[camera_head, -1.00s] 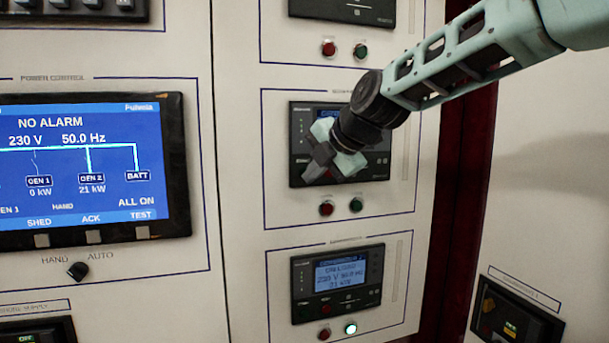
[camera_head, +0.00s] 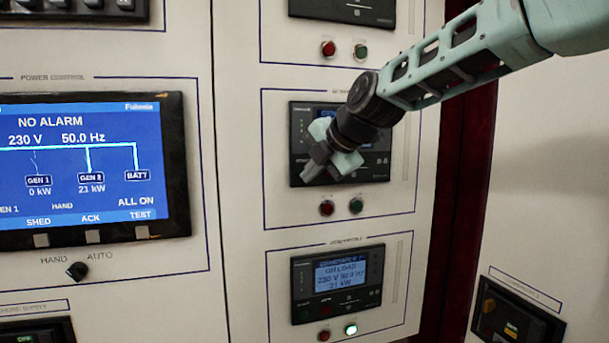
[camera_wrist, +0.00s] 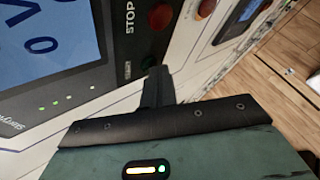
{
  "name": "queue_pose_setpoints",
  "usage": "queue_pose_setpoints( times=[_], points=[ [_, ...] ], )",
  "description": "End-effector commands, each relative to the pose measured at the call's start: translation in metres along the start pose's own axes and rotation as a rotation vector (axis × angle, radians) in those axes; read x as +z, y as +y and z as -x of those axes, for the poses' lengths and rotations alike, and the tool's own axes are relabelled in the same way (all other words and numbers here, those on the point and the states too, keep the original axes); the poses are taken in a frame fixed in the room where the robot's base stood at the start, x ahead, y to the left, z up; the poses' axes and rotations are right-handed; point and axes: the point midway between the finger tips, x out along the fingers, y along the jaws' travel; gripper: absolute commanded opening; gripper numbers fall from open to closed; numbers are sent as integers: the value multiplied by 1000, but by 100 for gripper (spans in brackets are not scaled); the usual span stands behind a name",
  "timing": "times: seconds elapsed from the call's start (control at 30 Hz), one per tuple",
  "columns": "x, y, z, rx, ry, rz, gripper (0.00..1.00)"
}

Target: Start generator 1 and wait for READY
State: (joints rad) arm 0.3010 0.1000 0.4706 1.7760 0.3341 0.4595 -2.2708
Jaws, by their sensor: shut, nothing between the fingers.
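The middle controller panel (camera_head: 374,169) has a dark frame. Its screen is mostly hidden behind my gripper. A red button (camera_head: 326,208) and a green button (camera_head: 356,205) sit below it, both unlit. My gripper (camera_head: 311,172) is shut and empty in front of this panel's lower left part; contact cannot be told. In the wrist view, the shut fingers (camera_wrist: 156,82) lie beside a dark panel (camera_wrist: 118,62) with a STOP label and a blue screen (camera_wrist: 45,40). The large screen (camera_head: 80,165) on the left reads NO ALARM, GEN 1 0 kW and GEN 2 21 kW.
The lower controller (camera_head: 338,284) shows ON LOAD, 230 V and 21 kW, with a lit green button (camera_head: 351,330) below. A HAND/AUTO knob (camera_head: 77,271) sits under the large screen. Another controller with red and green buttons is above. A breaker (camera_head: 510,318) is at lower right.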

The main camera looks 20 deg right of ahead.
Motion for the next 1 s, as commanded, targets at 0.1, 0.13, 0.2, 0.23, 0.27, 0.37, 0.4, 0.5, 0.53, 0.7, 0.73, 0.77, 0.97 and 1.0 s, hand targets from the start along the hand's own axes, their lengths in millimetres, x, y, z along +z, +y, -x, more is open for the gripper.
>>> queue_pose_setpoints(
  times=[0.1, 0.13, 0.2, 0.23, 0.27, 0.37, 0.4, 0.5, 0.53, 0.7, 0.73, 0.77, 0.97, 1.0],
  points=[
    [1, 1, -1, 0, 0, 0, 0],
    [1, 1, -1, 1, 0, 0, 0],
    [2, 2, -2, 1, 0, 0, 0],
    [2, 2, -2, 1, -1, 0, 0],
    [2, 2, -2, 1, -1, 0, 0],
    [3, 2, -3, 1, -1, 0, 0],
    [3, 2, -3, 0, -1, 0, 0],
    [3, 2, -3, 0, -1, 0, 0],
    [3, 2, -3, 0, -1, 0, 0],
    [2, 2, -3, 1, -1, 0, 0],
    [2, 1, -2, 1, -2, 0, 0],
    [2, 0, -2, 1, -2, 0, 0],
    [-3, -5, 3, 1, -2, 0, 0],
    [-4, -6, 4, 2, -3, 1, 0]
  ],
)
